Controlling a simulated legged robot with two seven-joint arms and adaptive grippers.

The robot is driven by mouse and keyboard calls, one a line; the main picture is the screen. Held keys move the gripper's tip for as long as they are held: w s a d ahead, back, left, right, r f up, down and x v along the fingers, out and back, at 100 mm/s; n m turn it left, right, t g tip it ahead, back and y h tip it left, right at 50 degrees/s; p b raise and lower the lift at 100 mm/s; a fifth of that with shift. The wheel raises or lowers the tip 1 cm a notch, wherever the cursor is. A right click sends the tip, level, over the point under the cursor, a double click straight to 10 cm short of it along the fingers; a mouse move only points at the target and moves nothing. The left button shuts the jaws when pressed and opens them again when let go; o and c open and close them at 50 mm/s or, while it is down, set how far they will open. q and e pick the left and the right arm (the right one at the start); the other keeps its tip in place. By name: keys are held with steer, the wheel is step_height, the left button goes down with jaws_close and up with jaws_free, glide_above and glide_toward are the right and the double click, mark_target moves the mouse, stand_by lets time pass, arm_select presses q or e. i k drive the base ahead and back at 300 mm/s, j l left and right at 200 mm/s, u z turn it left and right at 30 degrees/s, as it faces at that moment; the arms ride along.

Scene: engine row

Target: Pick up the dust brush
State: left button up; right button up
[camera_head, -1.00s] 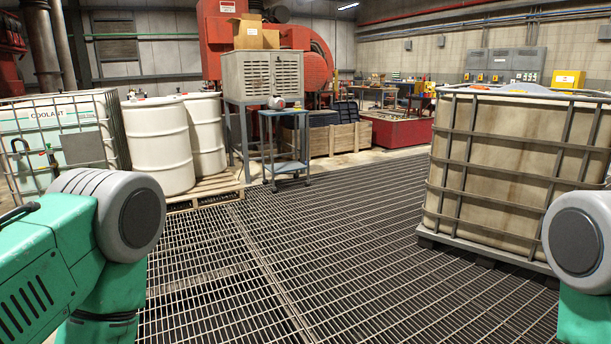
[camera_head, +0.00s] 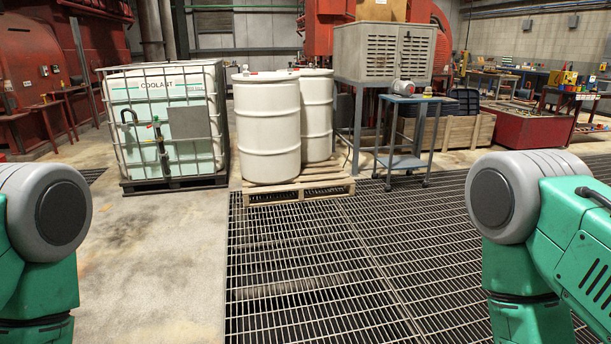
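I cannot make out a dust brush in this view. Workbenches at the far right hold small objects (camera_head: 568,78) that I cannot make out. Only the green and grey upper parts of my two arms show, at the left and right edges. Neither gripper is in the picture.
A caged coolant tank (camera_head: 170,125) stands at the left. Two white drums (camera_head: 266,130) stand on a wooden pallet (camera_head: 325,188). Wooden crates (camera_head: 460,132) and a red bin (camera_head: 530,130) are behind the cart. The floor grating (camera_head: 330,270) ahead and concrete at left are clear.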

mark_target(426, 94)
steer(key=i+z, duration=0.2)
steer(key=i, duration=0.25)
steer(key=i+j+z, duration=0.15)
steer(key=i, duration=0.3)
steer(key=i+j+z, duration=0.2)
steer(key=i, duration=0.25)
steer(key=i+j+z, duration=0.15)
steer(key=i, duration=0.3)
steer(key=i+l+z, duration=0.3)
steer(key=i, duration=1)
steer(key=i+j+z, duration=0.3)
steer(key=i, duration=1)
steer(key=i+z, duration=0.2)
steer(key=i, duration=0.6)
steer(key=i+z, duration=0.15)
steer(key=i, duration=0.65)
steer(key=i+j+z, duration=0.2)
steer(key=i, duration=0.6)
